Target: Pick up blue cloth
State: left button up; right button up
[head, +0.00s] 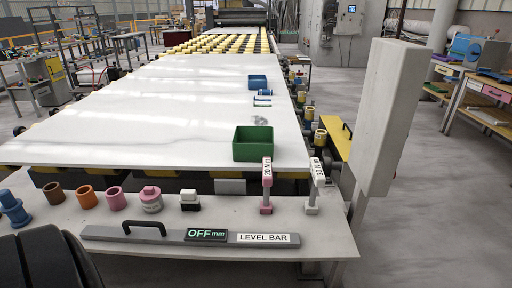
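I cannot make out a blue cloth for sure. A blue open box (257,82) sits on the far right part of the white slab (130,115). Small blue items (264,93) lie just in front of it, too small to tell what they are. A small greyish crumpled patch (261,120) lies nearer on the slab; I cannot tell what it is. Neither of my grippers shows in the head view.
A green open box (253,143) stands at the slab's near right edge. A front shelf (220,230) holds a level bar (150,236), several coloured cylinders and two torque-labelled tools (267,185). A tall grey post (385,115) stands at the right, with floor beyond.

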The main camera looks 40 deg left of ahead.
aim_at(261, 92)
jog(key=u, duration=1.3)
